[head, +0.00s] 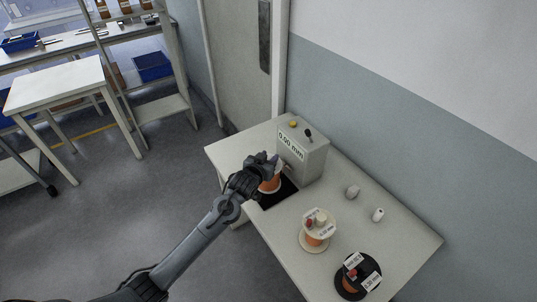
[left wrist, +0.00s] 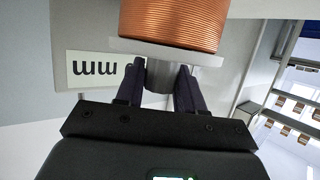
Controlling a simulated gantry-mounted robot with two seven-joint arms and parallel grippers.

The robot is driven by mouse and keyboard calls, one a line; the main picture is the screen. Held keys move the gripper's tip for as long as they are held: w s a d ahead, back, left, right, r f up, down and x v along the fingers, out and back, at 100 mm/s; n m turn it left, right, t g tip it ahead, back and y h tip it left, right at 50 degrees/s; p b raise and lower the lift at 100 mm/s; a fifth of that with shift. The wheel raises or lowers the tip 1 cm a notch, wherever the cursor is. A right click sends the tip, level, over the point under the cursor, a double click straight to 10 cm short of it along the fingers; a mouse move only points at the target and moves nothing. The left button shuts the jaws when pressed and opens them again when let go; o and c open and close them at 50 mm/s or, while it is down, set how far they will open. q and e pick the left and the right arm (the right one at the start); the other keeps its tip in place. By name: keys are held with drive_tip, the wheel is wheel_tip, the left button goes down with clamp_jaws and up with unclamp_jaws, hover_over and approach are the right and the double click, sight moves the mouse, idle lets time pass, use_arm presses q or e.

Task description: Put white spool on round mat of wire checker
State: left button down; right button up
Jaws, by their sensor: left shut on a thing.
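The wire checker (head: 302,155) is a grey box on the table, its front reading "0.00 mm"; the reading is partly cut off in the left wrist view (left wrist: 95,69). A dark mat (head: 284,193) lies in front of it; its outline is partly hidden. My left gripper (head: 264,168) is shut on the hub of a white spool (head: 270,185) wound with copper wire, over the mat. In the left wrist view the spool's pale flange (left wrist: 170,52) and copper winding sit beyond the fingertips. I cannot tell whether the spool touches the mat. My right gripper is out of view.
On the same table (head: 283,238), a cream spool (head: 318,230) with orange wire and a black spool (head: 357,275) stand nearer the front. A side table (head: 58,82) and shelving are at the left.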

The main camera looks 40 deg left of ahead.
use_arm(q)
drive_tip(key=shift+w+r, duration=0.1)
idle(0.3)
drive_tip(key=c, duration=1)
unclamp_jaws()
drive_tip(key=shift+f, duration=0.2)
drive_tip(key=o, duration=0.3)
